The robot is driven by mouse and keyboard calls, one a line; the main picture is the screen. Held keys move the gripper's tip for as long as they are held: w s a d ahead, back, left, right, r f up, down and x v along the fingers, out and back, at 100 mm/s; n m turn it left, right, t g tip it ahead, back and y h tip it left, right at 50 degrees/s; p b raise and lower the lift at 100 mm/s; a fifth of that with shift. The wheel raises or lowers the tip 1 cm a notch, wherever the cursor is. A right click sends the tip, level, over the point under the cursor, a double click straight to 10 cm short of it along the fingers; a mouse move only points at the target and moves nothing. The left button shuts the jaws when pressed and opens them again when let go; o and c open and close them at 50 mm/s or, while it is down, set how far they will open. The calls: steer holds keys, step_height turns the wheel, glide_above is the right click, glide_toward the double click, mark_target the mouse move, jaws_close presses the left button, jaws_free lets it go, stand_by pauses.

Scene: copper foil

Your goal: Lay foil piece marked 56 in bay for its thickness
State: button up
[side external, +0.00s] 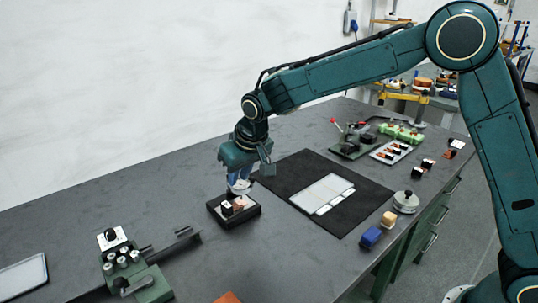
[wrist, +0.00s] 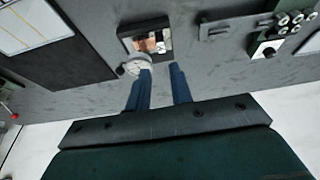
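Copper foil pieces (side external: 238,204) lie in a small black tray (side external: 250,213) on the table; they also show in the wrist view (wrist: 146,42). No marking reads clearly, so I cannot tell which piece is 56. My gripper (side external: 239,182) hangs above the back edge of this tray. In the wrist view its two blue fingers (wrist: 162,70) stand apart, open, with no foil seen between them. A white tray with bays (side external: 322,190) lies on a black mat (side external: 285,173) to the right; its bay labels are too small to read.
A green device with knobs (side external: 130,265) stands front left. A metal weight (side external: 405,202), blue block (side external: 370,237) and tan block (side external: 388,219) are at the right edge.

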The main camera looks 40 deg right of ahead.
mark_target(230, 207)
steer(key=shift+f, duration=0.15)
steer(key=shift+x, duration=6.7)
jaws_close()
steer(key=shift+s+a, duration=0.1)
steer(key=shift+a, duration=2.7)
step_height(230, 207, up, 7)
